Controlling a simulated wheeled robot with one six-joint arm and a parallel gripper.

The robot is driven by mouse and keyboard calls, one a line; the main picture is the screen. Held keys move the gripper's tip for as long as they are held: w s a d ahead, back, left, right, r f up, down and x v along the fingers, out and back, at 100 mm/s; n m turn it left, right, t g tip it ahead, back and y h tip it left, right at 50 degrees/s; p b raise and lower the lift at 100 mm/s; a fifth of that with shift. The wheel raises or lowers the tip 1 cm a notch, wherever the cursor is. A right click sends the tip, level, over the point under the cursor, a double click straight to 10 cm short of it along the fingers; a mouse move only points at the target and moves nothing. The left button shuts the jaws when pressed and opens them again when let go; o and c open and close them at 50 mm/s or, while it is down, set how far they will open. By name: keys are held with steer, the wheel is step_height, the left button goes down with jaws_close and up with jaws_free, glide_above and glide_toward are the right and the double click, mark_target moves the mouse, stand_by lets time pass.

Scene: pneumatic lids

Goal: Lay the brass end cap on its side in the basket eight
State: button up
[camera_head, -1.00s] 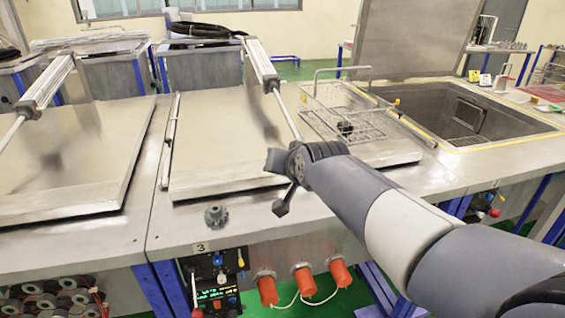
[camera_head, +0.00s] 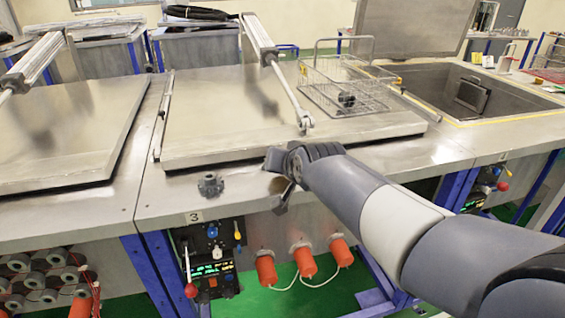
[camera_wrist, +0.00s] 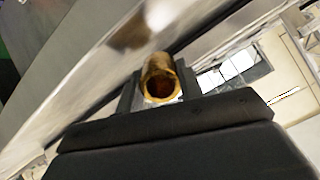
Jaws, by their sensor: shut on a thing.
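The brass end cap (camera_wrist: 161,80) shows in the wrist view as a short hollow golden cylinder with its open end toward the camera. My gripper (camera_wrist: 157,88) is shut on it, with dark jaws on both sides. In the head view my gripper (camera_head: 282,190) is at the front edge of the bench, in front of the closed middle lid; the cap cannot be made out there. A wire basket (camera_head: 338,102) with a tall handle stands on the right part of that lid, behind and right of my gripper. A dark grey knobbed part lies in it. I cannot read a number on the basket.
The middle lid (camera_head: 215,130) has a pneumatic cylinder (camera_head: 260,42) whose rod reaches down to it. A grey knob-like part (camera_head: 210,185) sits on the bench front. An open tank (camera_head: 495,112) is at the right. A control panel (camera_head: 210,262) hangs below.

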stand_by(0.4)
steer(key=o, duration=1.3)
steer(key=shift+f, duration=0.1)
steer(key=shift+s, duration=0.1)
steer(key=v, duration=1)
steer(key=shift+s+r+p, duration=0.25)
steer(key=shift+r+p, duration=0.05)
steer(key=shift+p, duration=0.15)
steer(key=shift+w+f, duration=0.1)
steer(key=shift+w, duration=0.05)
steer(key=x, duration=1)
steer(key=shift+f+b, duration=0.15)
steer(key=shift+b, duration=0.25)
steer(key=shift+w+r+p, duration=0.25)
steer(key=shift+r+p, duration=0.8)
steer(key=shift+r, duration=0.1)
